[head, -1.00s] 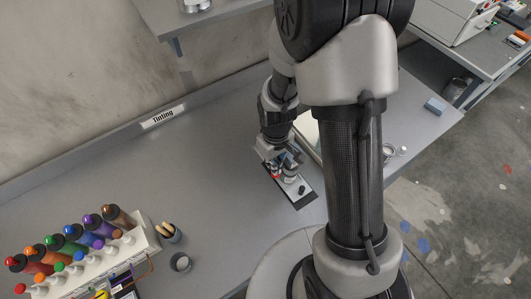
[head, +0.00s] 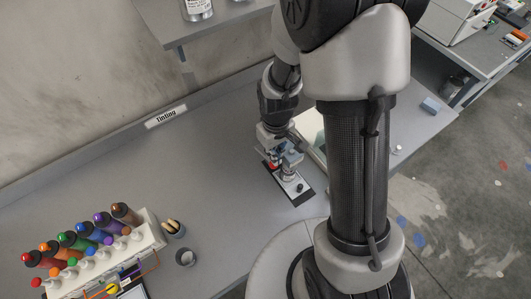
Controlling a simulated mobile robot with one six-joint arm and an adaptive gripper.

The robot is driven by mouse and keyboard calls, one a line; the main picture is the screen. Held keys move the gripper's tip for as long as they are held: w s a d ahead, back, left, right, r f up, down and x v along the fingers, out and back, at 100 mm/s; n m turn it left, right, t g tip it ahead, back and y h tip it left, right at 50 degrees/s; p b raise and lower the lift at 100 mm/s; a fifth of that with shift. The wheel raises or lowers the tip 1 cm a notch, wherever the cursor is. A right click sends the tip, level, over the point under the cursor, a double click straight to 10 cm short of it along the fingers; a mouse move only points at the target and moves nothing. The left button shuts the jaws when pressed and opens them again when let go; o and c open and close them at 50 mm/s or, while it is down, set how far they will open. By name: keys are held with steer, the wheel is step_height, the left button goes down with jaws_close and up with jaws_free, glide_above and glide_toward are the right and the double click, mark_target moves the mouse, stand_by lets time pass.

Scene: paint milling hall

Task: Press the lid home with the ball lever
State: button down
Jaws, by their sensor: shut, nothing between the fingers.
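The small lid press stands on a pale plate with a dark border (head: 307,197) on the grey bench. A small black knob (head: 299,188) shows at the plate's near end; I cannot tell whether it is the lever's ball. A red part (head: 272,166) shows at the left of the press. My gripper (head: 287,157) is over the far part of the press, pointing down, with its fingers shut and empty. Whether it touches the lever is unclear. The lid and the can under it are too small and hidden to make out.
A rack of coloured bottles (head: 95,255) stands at the lower left, beside a cup of wooden sticks (head: 173,229) and a grey cup (head: 186,257). A shelf (head: 225,25) overhangs the back. A blue block (head: 430,105) lies at the right. The bench's left middle is clear.

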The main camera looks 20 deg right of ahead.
steer(key=shift+r, duration=0.1)
stand_by(0.4)
step_height(320, 180, up, 5)
steer(key=p, duration=0.3)
steer(key=shift+p, duration=0.4)
steer(key=shift+s+f, duration=0.1)
steer(key=shift+f, duration=0.1)
